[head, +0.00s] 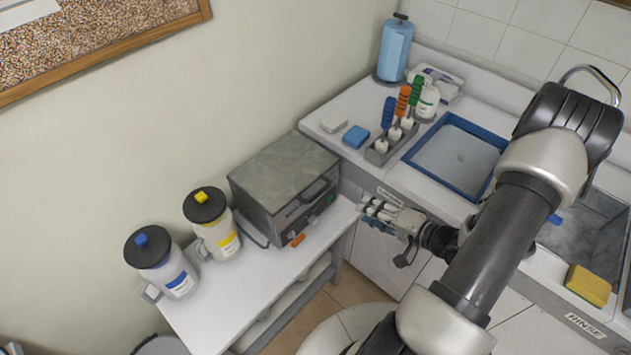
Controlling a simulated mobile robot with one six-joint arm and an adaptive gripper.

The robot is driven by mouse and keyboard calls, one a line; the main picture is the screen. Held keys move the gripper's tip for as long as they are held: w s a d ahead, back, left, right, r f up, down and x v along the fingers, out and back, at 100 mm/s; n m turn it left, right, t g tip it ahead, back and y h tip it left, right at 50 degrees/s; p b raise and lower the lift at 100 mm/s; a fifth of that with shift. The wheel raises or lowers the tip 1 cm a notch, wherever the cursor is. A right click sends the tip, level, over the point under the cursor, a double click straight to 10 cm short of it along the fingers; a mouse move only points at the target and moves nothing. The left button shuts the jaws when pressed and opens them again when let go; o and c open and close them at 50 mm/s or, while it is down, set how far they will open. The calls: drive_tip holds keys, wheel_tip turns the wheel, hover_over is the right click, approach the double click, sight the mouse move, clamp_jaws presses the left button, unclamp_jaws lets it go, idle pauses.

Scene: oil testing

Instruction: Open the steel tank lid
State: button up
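The steel tank (290,210) is a dark grey box on the white side table. Its grey, mottled lid (283,168) lies flat and closed on top. A dark handle (320,188) is at the lid's front right edge. The front panel has a green switch and small controls. My gripper (364,208) is to the right of the tank, apart from the handle, with its fingers pointing left towards it. It holds nothing that I can see. The gap between its fingers is too small in view to tell if it is open.
Two white jugs with black lids, one with a blue label (179,284) and one with yellow (230,244), stand left of the tank. On the counter are a tool rack (378,158), a blue-rimmed basin (418,166) and a blue canister (394,50).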

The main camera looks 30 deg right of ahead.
sight(320, 190)
drive_tip(key=w+a+f+b, duration=0.1)
drive_tip(key=w+a, duration=0.1)
drive_tip(key=w, duration=0.2)
drive_tip(key=w+a+m+t+b, duration=0.1)
drive_tip(key=w+a, duration=0.2)
drive_tip(key=w, duration=0.2)
drive_tip(key=w+a+f+m+y+b, duration=0.1)
drive_tip(key=w+a, duration=0.1)
drive_tip(key=w, duration=0.3)
drive_tip(key=shift+a+f+t, duration=0.35)
drive_tip(key=shift+a+t, duration=0.05)
drive_tip(key=shift+c, duration=0.5)
clamp_jaws()
